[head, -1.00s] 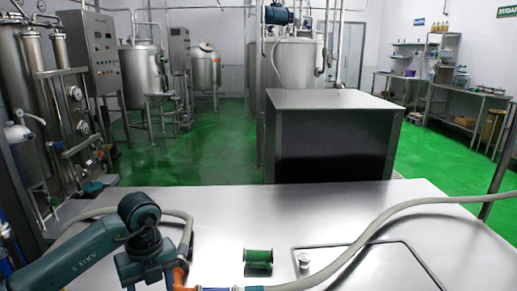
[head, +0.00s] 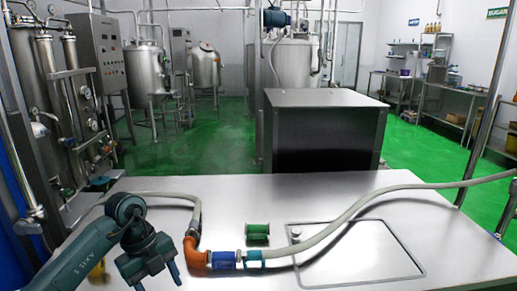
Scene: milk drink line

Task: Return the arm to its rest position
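My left arm comes in from the left, and its dark teal gripper (head: 154,277) hangs over the table's front left part. Its two fingers look spread, with nothing seen between them; the tips are near the bottom edge of the picture. The gripper is left of an orange elbow (head: 191,254) and apart from it. The elbow joins a grey hose to a blue coupling (head: 223,260) and a teal coupling (head: 255,259). My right gripper is out of view.
A green spool-shaped part (head: 257,233) stands behind the couplings on the steel table (head: 330,196). A grey hose (head: 350,215) runs right across a square panel (head: 375,262) with a small knob (head: 295,231). A dark steel box (head: 325,140) stands behind the table.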

